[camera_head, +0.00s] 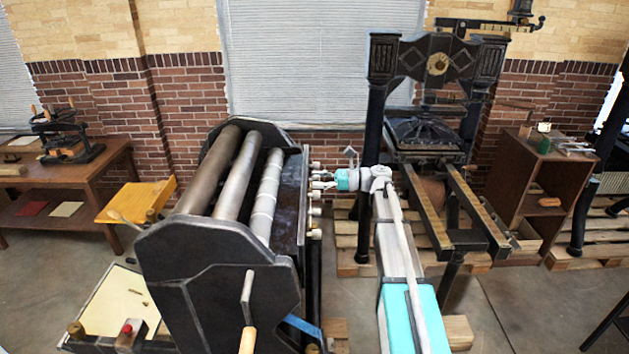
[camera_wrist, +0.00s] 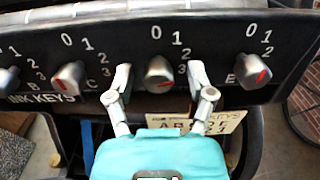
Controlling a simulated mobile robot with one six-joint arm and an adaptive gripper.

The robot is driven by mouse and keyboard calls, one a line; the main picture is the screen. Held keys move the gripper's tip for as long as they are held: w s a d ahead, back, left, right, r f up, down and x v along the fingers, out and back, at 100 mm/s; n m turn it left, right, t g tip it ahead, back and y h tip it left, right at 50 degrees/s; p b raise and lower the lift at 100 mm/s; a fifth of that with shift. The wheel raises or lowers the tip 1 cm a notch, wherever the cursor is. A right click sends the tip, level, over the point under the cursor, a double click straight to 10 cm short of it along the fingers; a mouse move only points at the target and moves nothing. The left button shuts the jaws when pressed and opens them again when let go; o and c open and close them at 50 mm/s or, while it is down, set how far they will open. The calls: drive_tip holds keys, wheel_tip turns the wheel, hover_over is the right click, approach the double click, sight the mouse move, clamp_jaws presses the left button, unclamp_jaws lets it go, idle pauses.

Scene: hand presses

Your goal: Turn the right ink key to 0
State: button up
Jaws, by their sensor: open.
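The ink keys are a row of grey knobs with red marks on a dark panel, each beside a scale starting at 0. The rightmost key in the wrist view (camera_wrist: 253,71) has an E to its left and a slanted red mark. My gripper (camera_wrist: 161,82) is open, with one finger on each side of the key to the left of E (camera_wrist: 159,72). I cannot tell whether the fingers touch that key. Its red mark shows low on the knob. In the head view my gripper (camera_head: 325,180) is at the press's right side, among the light key ends (camera_head: 315,210).
Two more ink keys (camera_wrist: 68,78) (camera_wrist: 8,79) lie to the left on the panel. A tan lettered plate (camera_wrist: 222,126) is below it. The press rollers (camera_head: 228,190) are left of my arm, and another hand press (camera_head: 425,140) stands to its right.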

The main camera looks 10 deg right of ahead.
drive_tip(key=shift+a, duration=0.15)
clamp_jaws()
idle(0.4)
idle(0.5)
